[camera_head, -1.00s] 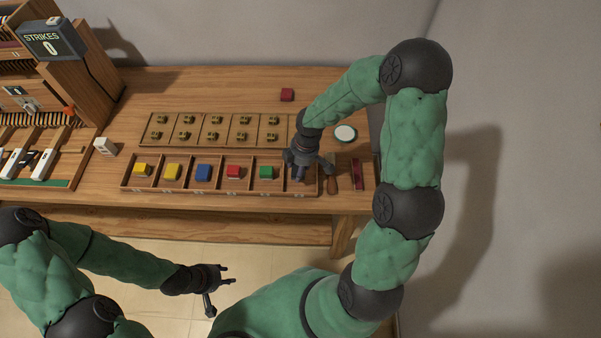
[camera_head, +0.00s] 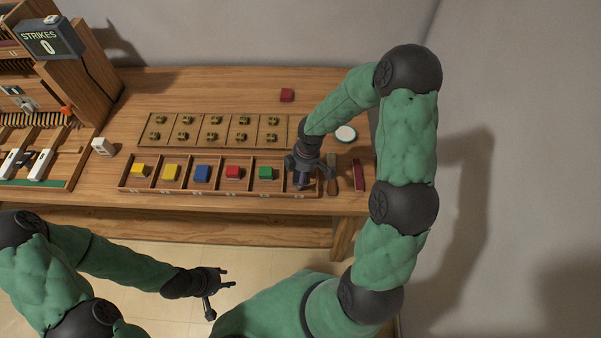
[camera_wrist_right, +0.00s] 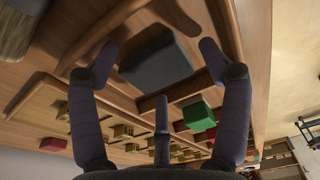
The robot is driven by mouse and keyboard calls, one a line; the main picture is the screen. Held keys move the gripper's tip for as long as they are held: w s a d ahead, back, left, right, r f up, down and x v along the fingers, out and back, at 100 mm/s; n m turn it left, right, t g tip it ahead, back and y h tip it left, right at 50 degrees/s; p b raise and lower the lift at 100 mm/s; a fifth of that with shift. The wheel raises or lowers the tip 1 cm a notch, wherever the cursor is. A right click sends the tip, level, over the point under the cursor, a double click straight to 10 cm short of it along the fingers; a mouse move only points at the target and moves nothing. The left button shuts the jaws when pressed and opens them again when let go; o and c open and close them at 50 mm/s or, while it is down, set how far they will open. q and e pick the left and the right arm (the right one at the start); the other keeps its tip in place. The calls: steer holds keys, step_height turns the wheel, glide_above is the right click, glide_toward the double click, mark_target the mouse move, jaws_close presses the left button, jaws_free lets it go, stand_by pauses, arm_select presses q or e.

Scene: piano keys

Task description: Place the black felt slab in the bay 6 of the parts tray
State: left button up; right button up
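The parts tray (camera_head: 218,189) lies along the front of the bench, and its rightmost bay is under my right gripper (camera_head: 305,178). In the right wrist view the black felt slab (camera_wrist_right: 157,62) shows as a dark block. It appears to lie in that end bay, beside the bay with the green block (camera_wrist_right: 199,114). The fingers of my right gripper (camera_wrist_right: 160,65) are spread on both sides of the slab, with gaps showing. The gripper hides the slab in the head view. My left gripper (camera_head: 220,283) is open and empty in front of the bench.
The other bays hold yellow, blue, red and green blocks (camera_head: 266,173). A flat tray with several brass pieces (camera_head: 215,133) lies behind. A wooden handle (camera_head: 332,182), a dark red piece (camera_head: 358,176), a white round dish (camera_head: 345,134) and a red block (camera_head: 287,95) are nearby.

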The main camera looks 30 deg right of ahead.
arm_select(q)
step_height(320, 180, up, 4)
steer(key=p, duration=0.3)
steer(key=shift+f+p, duration=0.15)
steer(key=shift+p, duration=0.2)
arm_select(e)
step_height(320, 180, up, 12)
steer(key=d, duration=0.1)
steer(key=shift+s+d, duration=0.15)
steer(key=shift+s, duration=0.3)
